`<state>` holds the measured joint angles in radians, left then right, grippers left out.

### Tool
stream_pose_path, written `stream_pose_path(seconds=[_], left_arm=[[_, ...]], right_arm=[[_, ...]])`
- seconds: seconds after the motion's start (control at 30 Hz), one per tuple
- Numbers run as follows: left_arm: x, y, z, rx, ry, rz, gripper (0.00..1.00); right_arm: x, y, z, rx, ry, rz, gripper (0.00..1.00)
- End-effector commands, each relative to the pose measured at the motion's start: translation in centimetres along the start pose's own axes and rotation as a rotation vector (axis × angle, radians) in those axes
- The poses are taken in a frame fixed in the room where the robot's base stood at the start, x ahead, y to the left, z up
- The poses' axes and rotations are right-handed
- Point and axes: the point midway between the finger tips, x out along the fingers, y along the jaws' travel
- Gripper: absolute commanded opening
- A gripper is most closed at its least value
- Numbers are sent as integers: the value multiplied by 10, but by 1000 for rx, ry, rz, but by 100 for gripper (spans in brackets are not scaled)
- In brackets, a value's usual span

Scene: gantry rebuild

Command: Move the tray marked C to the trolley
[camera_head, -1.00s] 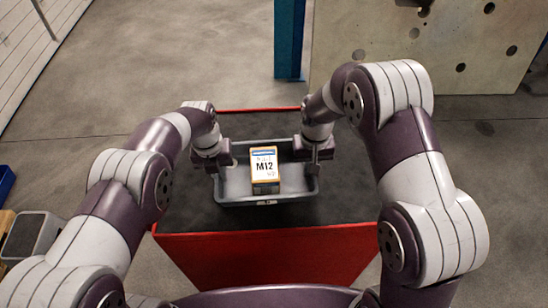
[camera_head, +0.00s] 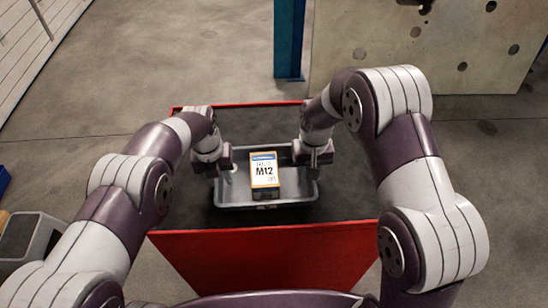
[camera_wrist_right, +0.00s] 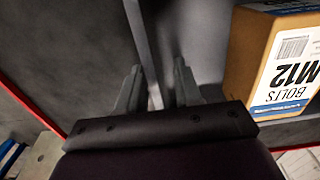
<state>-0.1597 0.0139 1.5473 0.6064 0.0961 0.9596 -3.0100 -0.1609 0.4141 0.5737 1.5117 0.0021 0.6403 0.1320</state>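A grey tray (camera_head: 262,205) sits at the middle of the dark top of a red trolley (camera_head: 265,258). A box labelled M12 (camera_head: 264,178) stands in it. No C mark shows on the tray. My left gripper (camera_head: 229,178) is at the tray's left end; its finger gap is too small to read. My right gripper (camera_head: 315,172) is at the right end. In the right wrist view its fingers (camera_wrist_right: 158,88) stand apart on either side of the tray wall (camera_wrist_right: 141,40), with a gap visible, so it is open around the wall. The box (camera_wrist_right: 275,65) is beside it.
The trolley top (camera_head: 345,195) is bare around the tray. A blue post (camera_head: 289,40) and a pale panel with holes (camera_head: 430,50) stand behind the trolley. A grey bin-like object (camera_head: 28,240) is at the lower left. Open floor lies left of the trolley.

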Motion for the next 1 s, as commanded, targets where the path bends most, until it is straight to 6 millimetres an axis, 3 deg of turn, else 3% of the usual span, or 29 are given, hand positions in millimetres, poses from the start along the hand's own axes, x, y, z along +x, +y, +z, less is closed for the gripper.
stream_pose_path(seconds=[0.13,0.4,0.6,0.67,1.0], left_arm=[[-9,0,1,-1,0,1,33],[-59,-1,0,-4,-1,4,33],[-74,-1,0,-5,-1,5,33],[-75,-1,0,-5,-2,5,33],[-75,-1,0,-5,-2,5,33]], right_arm=[[0,1,0,0,-1,1,34],[0,1,0,1,-1,1,34],[-4,1,0,1,0,1,34],[-14,1,0,1,2,1,34],[-98,1,0,1,3,1,34]])
